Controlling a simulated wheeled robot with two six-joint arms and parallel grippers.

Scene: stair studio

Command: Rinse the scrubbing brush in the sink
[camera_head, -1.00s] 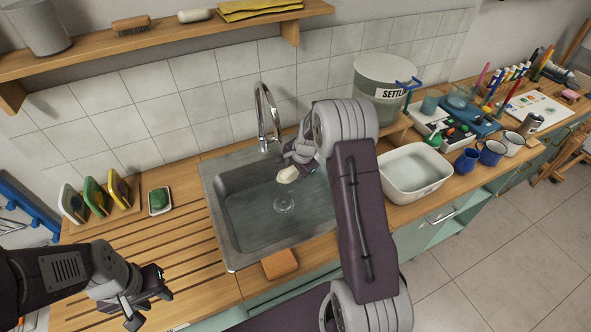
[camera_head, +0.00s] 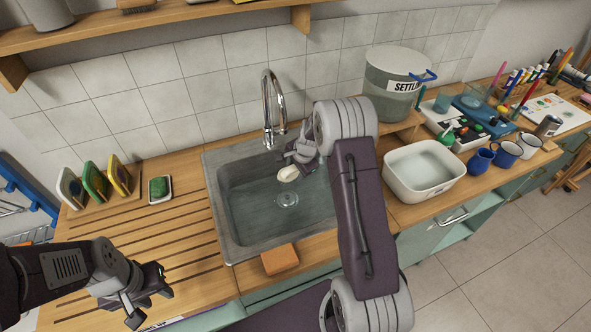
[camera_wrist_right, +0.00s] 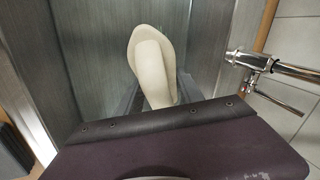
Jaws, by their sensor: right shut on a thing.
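The scrubbing brush (camera_head: 288,174) shows as a pale cream, rounded piece over the sink basin, above and near the drain. In the right wrist view the brush (camera_wrist_right: 152,55) is a smooth cream shape; no bristles show. My right gripper (camera_head: 298,157) is shut on it, its jaws partly hidden by my arm. The grey metal sink (camera_head: 222,222) is set in the wooden counter. Its chrome tap (camera_head: 268,112) stands behind the basin, just left of my right gripper. My left gripper (camera_head: 152,303) is open and empty over the counter's front left.
An orange sponge (camera_head: 280,260) lies at the sink's front edge. A white tub (camera_head: 424,188) and a grey "SETTL" bucket (camera_head: 393,97) are right. The grooved drainboard (camera_head: 165,235) is mostly clear.

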